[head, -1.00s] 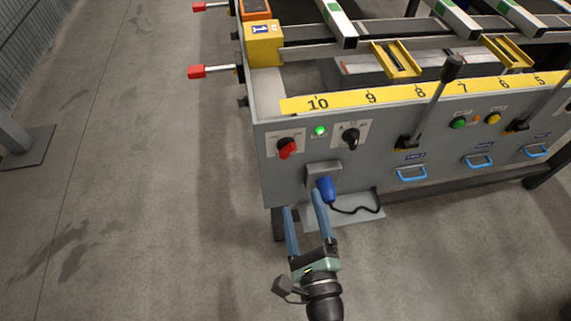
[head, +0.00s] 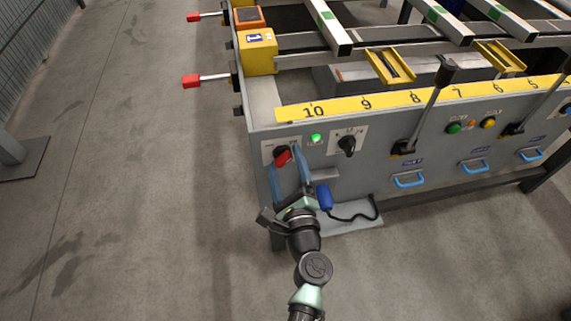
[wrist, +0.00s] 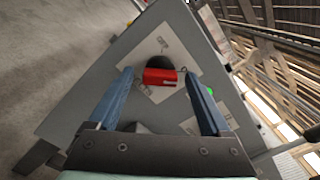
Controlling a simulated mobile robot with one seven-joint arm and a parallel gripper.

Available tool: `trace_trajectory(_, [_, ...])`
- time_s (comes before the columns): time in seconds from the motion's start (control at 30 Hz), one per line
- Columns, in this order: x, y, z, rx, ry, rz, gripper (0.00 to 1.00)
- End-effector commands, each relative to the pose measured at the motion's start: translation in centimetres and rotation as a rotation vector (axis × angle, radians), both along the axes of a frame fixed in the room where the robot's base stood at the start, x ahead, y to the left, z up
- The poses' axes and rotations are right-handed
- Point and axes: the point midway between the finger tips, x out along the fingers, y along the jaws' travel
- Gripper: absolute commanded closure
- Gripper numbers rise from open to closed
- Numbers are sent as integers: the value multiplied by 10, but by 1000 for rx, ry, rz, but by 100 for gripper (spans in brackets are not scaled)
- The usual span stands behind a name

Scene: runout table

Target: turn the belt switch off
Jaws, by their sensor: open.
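The red rotary switch (head: 283,156) sits on a pale plate at the left end of the grey front panel. In the wrist view its red handle (wrist: 160,76) lies between my fingertips, a little beyond them. My gripper (head: 285,162) is open, with its two blue fingers pointing at the panel on either side of the switch. The gripper also shows in the wrist view (wrist: 160,82). I cannot tell whether either finger touches the handle. A lit green lamp (head: 316,138) is just right of the switch.
A black rotary knob (head: 347,145) is right of the lamp. A blue plug (head: 325,197) with a black cable is just below and right of my gripper. The floor at left is clear.

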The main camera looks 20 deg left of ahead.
Motion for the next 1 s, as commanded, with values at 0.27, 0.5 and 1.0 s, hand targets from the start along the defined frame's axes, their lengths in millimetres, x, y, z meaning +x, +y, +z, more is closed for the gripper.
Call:
trace_trajectory(0.27, [0,0,0,0,0,0,36])
trace_trajectory(0.5, [0,0,0,0,0,0,79])
trace_trajectory(1.0, [0,0,-2,-53,-36,1,100])
